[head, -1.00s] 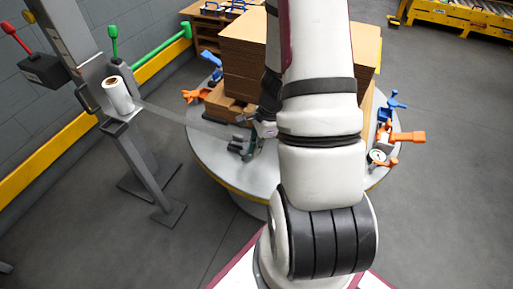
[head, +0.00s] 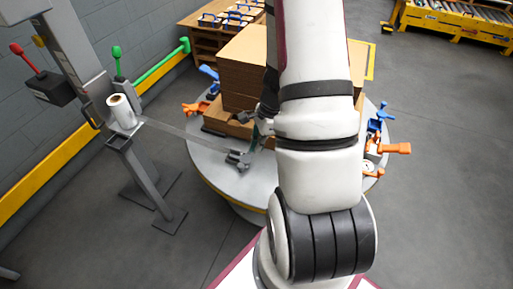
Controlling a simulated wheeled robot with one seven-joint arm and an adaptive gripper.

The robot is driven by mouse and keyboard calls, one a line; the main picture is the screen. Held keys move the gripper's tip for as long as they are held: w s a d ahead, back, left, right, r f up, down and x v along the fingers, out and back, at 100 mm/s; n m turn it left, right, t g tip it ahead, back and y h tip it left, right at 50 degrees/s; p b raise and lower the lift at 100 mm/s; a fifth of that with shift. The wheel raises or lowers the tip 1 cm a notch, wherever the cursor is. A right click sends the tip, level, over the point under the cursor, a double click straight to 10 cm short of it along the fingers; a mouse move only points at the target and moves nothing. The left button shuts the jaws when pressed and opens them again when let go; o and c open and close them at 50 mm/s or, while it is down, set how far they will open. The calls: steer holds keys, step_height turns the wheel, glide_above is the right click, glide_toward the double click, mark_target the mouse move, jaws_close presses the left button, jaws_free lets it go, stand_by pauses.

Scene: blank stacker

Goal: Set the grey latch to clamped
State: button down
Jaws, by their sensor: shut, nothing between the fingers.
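The grey latch (head: 239,159) sits on the near left part of the round grey turntable (head: 216,167), left of my arm. It is small and dark, and I cannot tell which setting its handle is in. My gripper (head: 250,117) shows only in part, behind and beside my own arm. It is shut and empty, just above the latch in the picture and next to the cardboard stack. No contact between gripper and latch shows.
A stack of brown cardboard sheets (head: 242,70) fills the turntable's middle. Orange and blue latches (head: 394,148) stand on its rim at both sides. A post with a film roll (head: 121,110) stands left, its clear film reaching across toward the stack. Grey floor is open at right.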

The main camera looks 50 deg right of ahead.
steer(key=p+v, duration=0.1)
steer(key=v, duration=0.1)
steer(key=shift+d+r, duration=0.1)
steer(key=shift+r, duration=0.2)
stand_by(0.4)
steer(key=a+r+n+y, duration=0.1)
steer(key=a+r+n, duration=1.1)
steer(key=a+r, duration=0.6)
steer(key=s+a+r+n+h, duration=0.2)
steer(key=s+r+n, duration=0.4)
steer(key=s, duration=0.3)
steer(key=s+a+r+n+h, duration=0.1)
steer(key=s+a+r+n, duration=0.1)
steer(key=s+r+n, duration=0.55)
step_height(320, 180, up, 19)
steer(key=s+m+t+p, duration=0.1)
steer(key=t+p, duration=0.1)
steer(key=p, duration=1.7)
steer(key=shift+s+t, duration=0.4)
